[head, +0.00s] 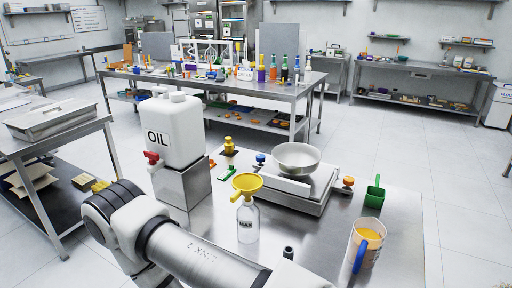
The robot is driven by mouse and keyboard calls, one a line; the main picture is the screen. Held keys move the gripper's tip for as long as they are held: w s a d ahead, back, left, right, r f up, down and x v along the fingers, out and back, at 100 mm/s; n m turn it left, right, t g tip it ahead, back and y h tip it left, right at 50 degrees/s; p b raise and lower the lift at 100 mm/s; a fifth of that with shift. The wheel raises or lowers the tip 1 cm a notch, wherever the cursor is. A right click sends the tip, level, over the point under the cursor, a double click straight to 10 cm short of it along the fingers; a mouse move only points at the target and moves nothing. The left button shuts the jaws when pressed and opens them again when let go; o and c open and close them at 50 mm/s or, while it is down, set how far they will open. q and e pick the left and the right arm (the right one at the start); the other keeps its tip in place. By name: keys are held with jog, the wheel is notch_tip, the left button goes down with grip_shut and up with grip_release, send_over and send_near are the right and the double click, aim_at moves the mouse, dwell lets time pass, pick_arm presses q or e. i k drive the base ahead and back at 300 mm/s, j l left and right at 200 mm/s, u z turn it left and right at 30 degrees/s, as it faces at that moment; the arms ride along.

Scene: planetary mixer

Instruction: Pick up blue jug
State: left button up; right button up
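A clear jug (368,238) with a blue handle (360,256) stands upright at the right front of the near steel table. It holds an orange-yellow liquid, and its handle faces the front. It is the only jug with blue on it that I see. My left arm crosses the bottom of the head view from the left, and its far end runs out at the bottom edge left of the jug. Neither gripper shows, so I cannot see their fingers.
The near table (405,210) also bears a white OIL container (178,128) on a metal stand, a bottle (248,222) with a yellow funnel (247,183), a scale with a steel bowl (297,158), and a green scoop (374,194) behind the jug. Clear tabletop lies right of the jug.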

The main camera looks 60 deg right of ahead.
aim_at(368, 235)
jog(key=i+z, duration=0.1)
jog(key=z, duration=0.85)
jog(key=i+j+z, duration=0.1)
jog(key=z, duration=0.4)
jog(key=j+z, duration=0.15)
jog(key=z, duration=0.3)
jog(key=i+j+z, duration=0.1)
jog(key=z, duration=0.4)
jog(key=j+z, duration=0.1)
jog(key=z, duration=0.35)
jog(key=j+z, duration=0.15)
jog(key=z, duration=0.35)
